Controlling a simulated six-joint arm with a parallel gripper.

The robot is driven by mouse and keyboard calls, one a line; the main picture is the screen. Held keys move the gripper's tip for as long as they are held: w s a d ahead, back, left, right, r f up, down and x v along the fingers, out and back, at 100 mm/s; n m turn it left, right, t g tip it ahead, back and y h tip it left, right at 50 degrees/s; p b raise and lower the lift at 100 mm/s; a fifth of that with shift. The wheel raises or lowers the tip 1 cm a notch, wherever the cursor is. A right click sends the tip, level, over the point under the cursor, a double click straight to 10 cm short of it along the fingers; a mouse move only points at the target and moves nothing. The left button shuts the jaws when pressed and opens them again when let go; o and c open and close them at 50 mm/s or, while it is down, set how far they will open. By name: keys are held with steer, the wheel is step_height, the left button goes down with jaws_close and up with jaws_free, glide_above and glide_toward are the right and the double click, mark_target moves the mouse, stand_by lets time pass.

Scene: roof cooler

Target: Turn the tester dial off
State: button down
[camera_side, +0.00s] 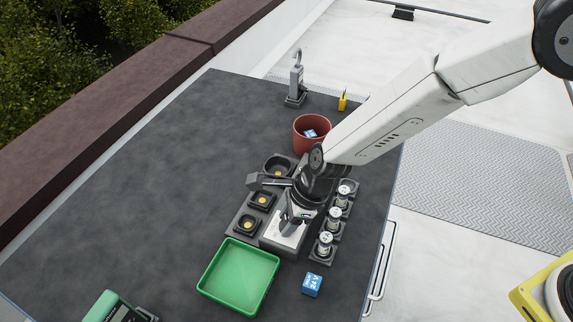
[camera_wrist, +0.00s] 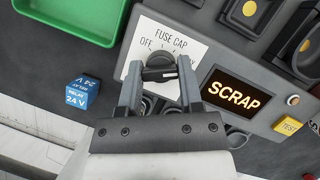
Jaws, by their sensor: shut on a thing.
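The tester dial (camera_wrist: 158,66) is a dark round knob on a white plate (camera_wrist: 127,65) marked OFF, FUSE and CAP. In the wrist view my gripper (camera_wrist: 160,76) has one finger on each side of the dial's grip bar and is shut on it. The bar lies roughly crosswise between the fingers, with a pale mark near its right end. I cannot tell for certain which label it points to. The tester's display (camera_wrist: 238,93) reads SCRAP in lit orange letters. In the side view my gripper (camera_side: 291,214) is down at the tester (camera_side: 277,244), and the dial is hidden.
A green tray (camera_side: 240,277) and a blue 24 V relay (camera_side: 312,285) lie near the tester. Sockets (camera_side: 262,201) flank it on the left, capped parts (camera_side: 326,243) on the right. A red bin (camera_side: 312,133) stands behind. The dark tabletop is clear at left.

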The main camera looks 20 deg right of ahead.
steer(key=shift+n, duration=0.4)
steer(key=n+g, duration=0.2)
steer(key=n, duration=0.3)
steer(key=shift+w, duration=0.1)
steer(key=n+g, duration=0.1)
steer(key=n, duration=0.2)
steer(key=n+g+h, duration=0.1)
steer(key=n, duration=0.2)
steer(key=shift+w, duration=0.1)
steer(key=n+h, duration=0.1)
steer(key=n, duration=0.2)
steer(key=n+g+h, duration=0.1)
steer(key=n, duration=0.2)
steer(key=shift+a+n+g, duration=0.1)
steer(key=shift+n+g, duration=0.2)
steer(key=n+h, duration=0.1)
steer(key=n, duration=0.1)
steer(key=n+h, duration=0.1)
steer(key=n, duration=0.2)
steer(key=shift+a+n+h, duration=0.1)
steer(key=shift+n+h, duration=0.2)
steer(key=shift+c, duration=1.2)
jaws_free()
